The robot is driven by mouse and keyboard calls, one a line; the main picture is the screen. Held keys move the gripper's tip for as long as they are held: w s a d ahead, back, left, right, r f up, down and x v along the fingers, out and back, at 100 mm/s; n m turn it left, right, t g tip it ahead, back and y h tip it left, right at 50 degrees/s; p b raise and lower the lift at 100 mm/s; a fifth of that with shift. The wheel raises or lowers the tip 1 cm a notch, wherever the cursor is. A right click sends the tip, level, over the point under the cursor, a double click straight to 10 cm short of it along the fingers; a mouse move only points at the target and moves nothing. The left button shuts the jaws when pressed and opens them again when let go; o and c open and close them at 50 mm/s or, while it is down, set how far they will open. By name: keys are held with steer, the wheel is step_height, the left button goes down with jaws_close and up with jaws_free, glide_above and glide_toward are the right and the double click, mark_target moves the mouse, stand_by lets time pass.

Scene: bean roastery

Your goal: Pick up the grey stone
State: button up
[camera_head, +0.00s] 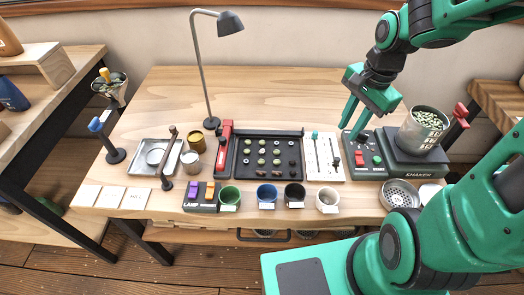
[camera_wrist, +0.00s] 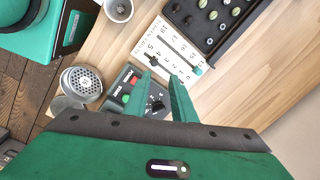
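A dark sorting tray (camera_head: 270,177) in the middle of the table holds several small pieces in rows: greenish beans, brown and dark bits, and pale rings. Part of this tray (camera_wrist: 247,20) shows at the top of the wrist view. The grey stone is not clearly distinguishable among these small pieces. My gripper (camera_head: 353,122) is open and empty, above the shaker's control panel, right of the tray and apart from it. In the wrist view its two green fingers (camera_wrist: 159,78) are spread with nothing between them.
A white slider panel (camera_head: 325,172) lies between the tray and the shaker (camera_head: 370,165), which bears a container of beans (camera_head: 411,140). Several labelled cups (camera_head: 267,193) line the front edge. A lamp (camera_head: 205,70) stands behind. The table's back is clear.

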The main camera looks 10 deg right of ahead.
steer(key=w+a+f+m+y, duration=0.2)
steer(key=w+a+m, duration=0.15)
steer(key=a, duration=0.45)
steer(key=w+a+f+m+y, duration=0.1)
steer(key=w+a+f+m, duration=0.25)
steer(key=a, duration=0.35)
glide_toward(263, 150)
step_height(263, 150, down, 3)
steer(key=shift+s+r, duration=0.15)
steer(key=shift+r, duration=0.1)
steer(key=shift+w+a+x, duration=0.1)
steer(key=shift+a+x, duration=0.05)
steer(key=shift+x, duration=1.2)
steer(key=shift+w+a+x, duration=0.15)
steer(key=shift+x, duration=1.25)
steer(key=shift+r, duration=0.15)
steer(key=shift+c, duration=0.5)
jaws_close()
